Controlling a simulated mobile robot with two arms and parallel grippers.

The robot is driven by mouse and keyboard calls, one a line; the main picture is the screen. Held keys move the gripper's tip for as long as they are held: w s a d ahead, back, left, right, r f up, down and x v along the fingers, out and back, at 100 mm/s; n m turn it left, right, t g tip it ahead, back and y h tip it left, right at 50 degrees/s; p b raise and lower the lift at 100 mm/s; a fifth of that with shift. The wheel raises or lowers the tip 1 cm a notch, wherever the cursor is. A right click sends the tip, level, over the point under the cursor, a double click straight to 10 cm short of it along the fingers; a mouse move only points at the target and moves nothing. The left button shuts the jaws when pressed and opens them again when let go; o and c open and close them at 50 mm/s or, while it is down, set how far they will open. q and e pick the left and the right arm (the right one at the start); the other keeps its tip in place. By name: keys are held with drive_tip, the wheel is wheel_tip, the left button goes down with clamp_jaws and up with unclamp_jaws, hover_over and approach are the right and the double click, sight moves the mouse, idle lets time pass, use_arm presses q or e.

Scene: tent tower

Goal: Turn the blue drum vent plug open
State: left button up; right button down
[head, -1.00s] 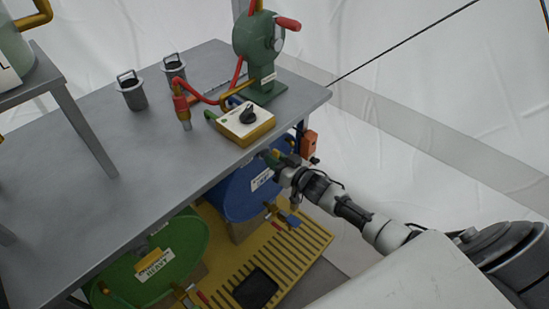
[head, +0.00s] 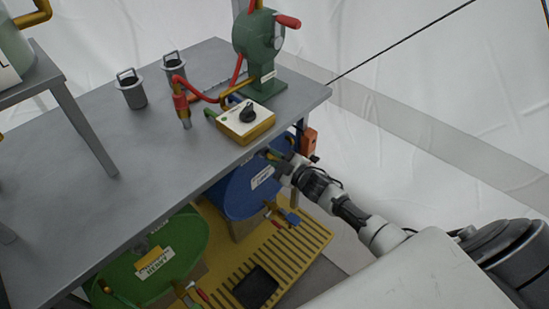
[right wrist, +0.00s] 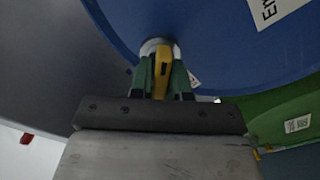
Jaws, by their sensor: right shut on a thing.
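The blue drum (head: 239,192) lies under the grey table, its round end facing out with a white label. It also fills the top of the right wrist view (right wrist: 230,45). The vent plug (right wrist: 162,62), a yellow handle on a pale round base, sits near the drum's rim. My right gripper (right wrist: 162,80) has its green fingers shut on the yellow handle, one on each side. In the head view my right gripper (head: 273,156) reaches in just below the table edge, at the top of the blue drum. My left gripper does not show.
The grey table (head: 90,190) overhangs the drums closely. A green drum (head: 155,262) lies to the left on a yellow slatted pallet (head: 290,255). A switch box (head: 245,122), a green hand pump (head: 258,50) and a red-handled hose nozzle (head: 181,103) are on the table.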

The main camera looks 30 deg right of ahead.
drive_tip(key=shift+f+n, duration=0.1)
drive_tip(key=shift+n, duration=1.3)
drive_tip(key=n+b, duration=0.1)
drive_tip(key=n, duration=0.1)
drive_tip(key=shift+n, duration=0.3)
use_arm(q)
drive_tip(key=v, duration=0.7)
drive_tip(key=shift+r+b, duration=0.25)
drive_tip(key=shift+b, duration=0.2)
use_arm(e)
drive_tip(key=shift+n, duration=1.4)
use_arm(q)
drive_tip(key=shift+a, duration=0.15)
use_arm(e)
drive_tip(key=c, duration=1.2)
unclamp_jaws()
drive_tip(key=shift+o, duration=0.2)
drive_tip(key=shift+s, duration=0.15)
